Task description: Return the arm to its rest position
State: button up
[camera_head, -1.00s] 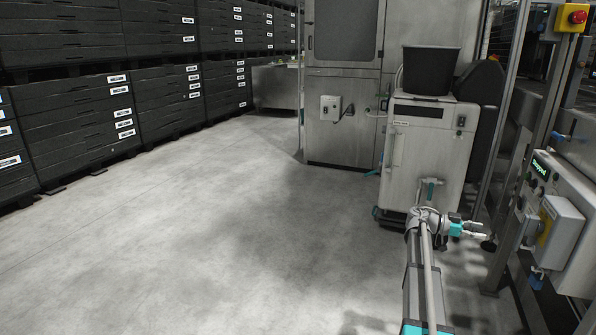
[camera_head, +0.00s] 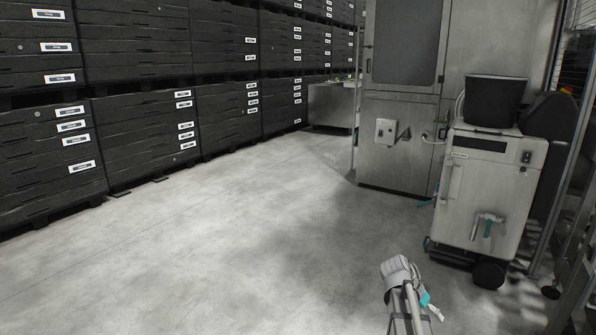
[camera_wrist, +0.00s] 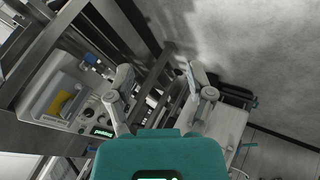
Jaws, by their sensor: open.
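My gripper shows in the wrist view (camera_wrist: 158,80) with its two grey fingers spread apart and nothing between them. In the head view my arm stands at the bottom, right of centre, with its wrist bent over. Only a small teal and grey part of my gripper (camera_head: 432,307) shows there, at the right of the arm and over the floor. The rest of it is hidden behind my arm.
A white wheeled cabinet (camera_head: 490,185) with a black bin (camera_head: 494,100) on top stands at the right. A tall metal machine (camera_head: 398,145) is behind it. Stacked black crates (camera_head: 150,135) line the left. A control panel (camera_wrist: 70,95) shows in the wrist view. The middle floor is open.

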jog(key=s+a+n+t+y+p, duration=0.1)
jog(key=s+a+n+y, duration=0.2)
jog(key=a, duration=0.6)
jog(key=s+a+n+y+p, duration=0.2)
jog(key=a+n, duration=0.2)
jog(key=a, duration=0.5)
jog(key=s+a+n+t+y+p, duration=0.1)
jog(key=s+a+n+y, duration=0.2)
jog(key=a, duration=0.6)
notch_tip(320, 180, up, 38)
jog(key=p, duration=3.7)
jog(key=shift+w+d+n+h+p, duration=0.25)
jog(key=shift+d+n+h+p, duration=0.05)
jog(key=shift+n, duration=0.1)
